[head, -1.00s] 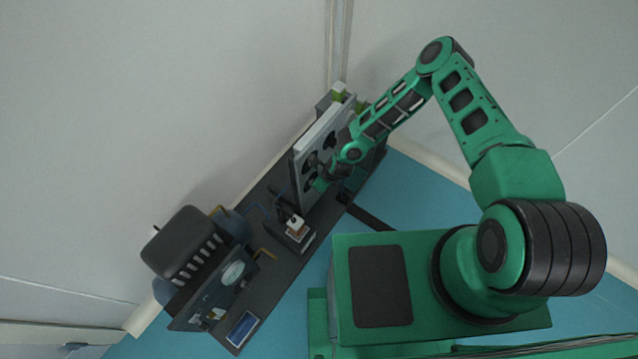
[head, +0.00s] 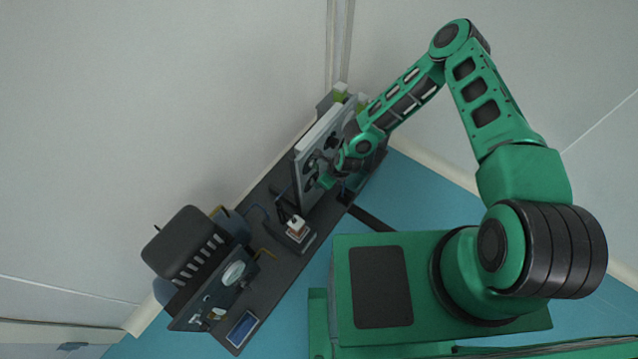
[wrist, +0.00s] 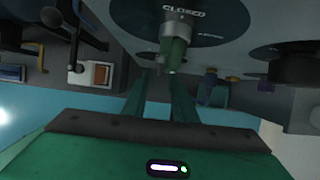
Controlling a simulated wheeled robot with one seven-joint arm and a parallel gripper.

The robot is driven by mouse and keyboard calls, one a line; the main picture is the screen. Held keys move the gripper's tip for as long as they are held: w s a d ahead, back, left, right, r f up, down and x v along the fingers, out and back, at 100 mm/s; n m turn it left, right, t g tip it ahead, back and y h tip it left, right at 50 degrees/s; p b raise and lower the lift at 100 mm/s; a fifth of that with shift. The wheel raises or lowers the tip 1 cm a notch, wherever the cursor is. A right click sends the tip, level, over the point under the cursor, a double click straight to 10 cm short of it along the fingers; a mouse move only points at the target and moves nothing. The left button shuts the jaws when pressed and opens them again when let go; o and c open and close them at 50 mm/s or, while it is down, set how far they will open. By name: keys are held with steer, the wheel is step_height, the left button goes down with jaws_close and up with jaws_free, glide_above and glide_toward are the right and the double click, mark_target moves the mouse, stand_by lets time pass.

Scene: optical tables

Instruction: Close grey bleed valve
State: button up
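A light grey upright panel (head: 303,178) with dark round plates stands on the bench in the head view. In the wrist view, a grey metal valve stem (wrist: 174,32) with a green end sticks out from a dark plate (wrist: 210,20) marked "CLOSED". I cannot tell for sure whether this is the grey bleed valve. My gripper (wrist: 163,82) has its two green fingers apart, with nothing seen between them. The fingertips are just below the stem's end in the picture; contact is not clear. In the head view my gripper (head: 325,182) is close to the panel's front.
A second dark plate with a black knob (wrist: 295,68) is at the right of the wrist view. A black tank (head: 185,245) and a gauge (head: 233,273) are at the bench's near left end.

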steer(key=shift+v, duration=2.7)
steer(key=w+d+r+n+h, duration=0.2)
steer(key=w+d+r+n, duration=0.15)
steer(key=d+r, duration=0.5)
steer(key=w+d+r+n+h, duration=0.15)
steer(key=d+r+n, duration=0.25)
steer(key=d+r, duration=0.45)
steer(key=s+d+r+n+g+h, duration=0.2)
steer(key=s+d+r+n, duration=0.15)
steer(key=d+r, duration=1.1)
steer(key=s+d+r+n, duration=0.2)
steer(key=s+d+r, duration=0.1)
steer(key=s+r, duration=0.3)
steer(key=s+d+r+n, duration=0.25)
steer(key=s+r, duration=0.25)
steer(key=r, duration=0.4)
steer(key=s+r+n+y, duration=0.1)
steer(key=s+r, duration=0.3)
steer(key=s, duration=0.4)
steer(key=s+a+r+n+y, duration=0.1)
steer(key=s+r+n, duration=0.1)
steer(key=s+r, duration=0.3)
steer(key=s, duration=0.3)
steer(key=shift+s+n+g, duration=0.35)
steer(key=shift+s+g, duration=0.05)
